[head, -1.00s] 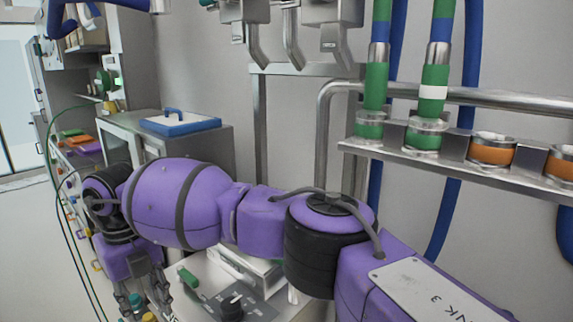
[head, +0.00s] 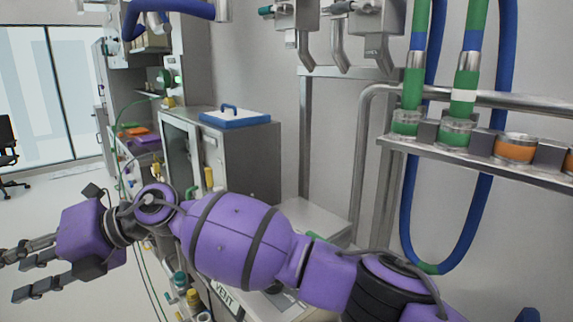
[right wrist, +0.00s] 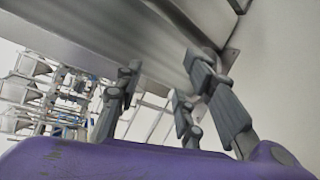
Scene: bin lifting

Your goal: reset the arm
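My right arm (head: 240,238), purple with dark bands, comes in from the lower right and crosses the head view to the left. Its gripper (head: 14,276) is at the left edge, pointing left, over the pale floor. Its grey fingers are apart, with nothing between them. In the right wrist view the gripper (right wrist: 172,92) also shows spread, empty fingers, with a grey metal surface (right wrist: 110,50) behind them. My left gripper is not in view.
A steel cabinet (head: 262,160) with a blue-rimmed tray (head: 235,117) stands behind the arm. A steel rail shelf (head: 470,160) with green and orange fittings is at the right. Bottles (head: 180,283) stand below the arm. Open floor lies at the left.

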